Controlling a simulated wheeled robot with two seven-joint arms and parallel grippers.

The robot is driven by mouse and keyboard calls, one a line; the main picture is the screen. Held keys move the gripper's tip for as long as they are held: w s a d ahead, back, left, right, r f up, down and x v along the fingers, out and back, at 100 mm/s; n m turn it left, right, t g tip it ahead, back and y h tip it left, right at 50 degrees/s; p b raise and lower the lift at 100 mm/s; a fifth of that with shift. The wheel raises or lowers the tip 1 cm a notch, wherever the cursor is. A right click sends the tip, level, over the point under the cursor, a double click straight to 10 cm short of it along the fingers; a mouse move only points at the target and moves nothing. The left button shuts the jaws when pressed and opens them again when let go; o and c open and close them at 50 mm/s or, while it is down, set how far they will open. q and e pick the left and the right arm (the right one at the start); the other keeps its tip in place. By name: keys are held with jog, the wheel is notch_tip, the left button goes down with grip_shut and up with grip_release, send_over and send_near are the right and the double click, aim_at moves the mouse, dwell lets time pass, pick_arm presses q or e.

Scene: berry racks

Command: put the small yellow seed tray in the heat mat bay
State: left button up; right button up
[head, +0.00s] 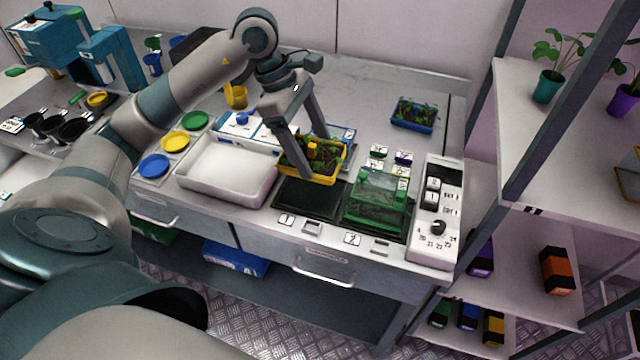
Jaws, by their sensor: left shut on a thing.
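The small yellow seed tray (325,174) holds dark soil and green seedlings. My left gripper (313,160) is shut on it, with one finger over the near side and the other behind. The tray is above or at the back edge of a black heat mat bay (309,199) marked 1; I cannot tell whether it touches anything below. Bay 2, to the right, carries a green translucent cover (378,199). My right gripper is not in view.
A white basin (226,175) stands left of bay 1. A control box with a knob (436,212) stands right of bay 2. A blue seedling tray (413,115) sits at the back right. A shelf rack with a post (535,110) stands at the right.

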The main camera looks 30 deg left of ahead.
aim_at(306, 156)
pick_arm(q)
jog(key=shift+s+r, duration=0.2)
jog(key=shift+s, duration=0.15)
jog(key=shift+w+f, duration=0.15)
jog(key=shift+f, duration=0.45)
notch_tip(306, 156, down, 4)
jog(key=shift+p, duration=0.85)
jog(key=shift+f, duration=0.4)
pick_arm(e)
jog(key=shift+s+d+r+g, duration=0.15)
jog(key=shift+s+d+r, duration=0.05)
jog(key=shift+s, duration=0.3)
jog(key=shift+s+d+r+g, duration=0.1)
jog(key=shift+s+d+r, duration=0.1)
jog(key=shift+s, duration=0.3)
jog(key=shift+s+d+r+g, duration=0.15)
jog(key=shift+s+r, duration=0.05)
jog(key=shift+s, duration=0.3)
pick_arm(q)
jog(key=shift+f+p, duration=0.7)
jog(key=shift+f, duration=1.35)
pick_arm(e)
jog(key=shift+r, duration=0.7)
